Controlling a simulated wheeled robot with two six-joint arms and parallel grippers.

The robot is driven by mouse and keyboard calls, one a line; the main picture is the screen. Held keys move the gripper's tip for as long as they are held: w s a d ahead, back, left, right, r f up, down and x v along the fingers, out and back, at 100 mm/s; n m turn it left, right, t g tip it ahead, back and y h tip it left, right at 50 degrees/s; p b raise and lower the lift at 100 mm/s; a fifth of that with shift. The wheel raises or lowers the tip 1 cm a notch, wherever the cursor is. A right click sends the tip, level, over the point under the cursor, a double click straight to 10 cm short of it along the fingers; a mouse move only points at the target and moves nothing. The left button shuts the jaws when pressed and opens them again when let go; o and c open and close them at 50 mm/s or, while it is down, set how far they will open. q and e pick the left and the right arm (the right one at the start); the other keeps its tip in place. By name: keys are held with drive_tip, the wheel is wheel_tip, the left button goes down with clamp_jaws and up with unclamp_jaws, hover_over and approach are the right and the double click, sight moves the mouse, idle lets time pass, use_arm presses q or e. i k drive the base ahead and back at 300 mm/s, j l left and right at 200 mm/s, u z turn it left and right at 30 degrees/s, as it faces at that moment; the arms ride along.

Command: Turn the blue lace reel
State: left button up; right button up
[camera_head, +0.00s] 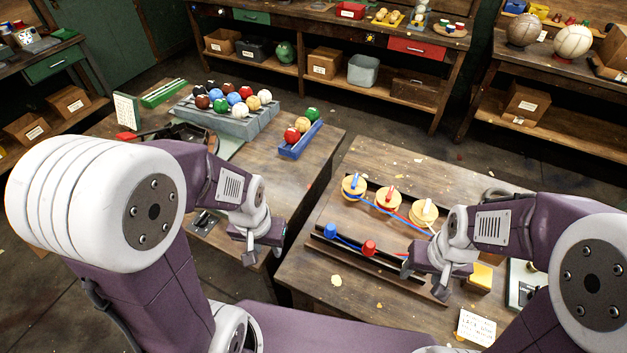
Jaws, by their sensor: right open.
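The blue lace reel (349,194) is a yellow round spool with a blue handle on top. It stands at the left end of a row on the right-hand table. Beside it stand a red-handled reel (382,206) and a third, pale-handled reel (421,221). Blue and red laces run from the row. A blue piece (330,230) and a red piece (369,247) sit on a dark rail in front. My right gripper (423,282) is open near the rail's right end, apart from the blue reel. My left gripper (263,254) is open and empty beside the left table's edge.
The left table holds a grey rack (232,127) of coloured balls and a blue tray (292,149) with several balls. A gap separates the two tables. A yellow block (480,278) and a note card (477,327) lie right of my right gripper.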

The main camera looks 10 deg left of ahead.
sight(353, 185)
drive_tip(key=i+j+z, duration=0.1)
drive_tip(key=j+z, duration=0.2)
drive_tip(key=j, duration=0.6)
drive_tip(key=j+z, duration=0.25)
drive_tip(key=j, duration=0.6)
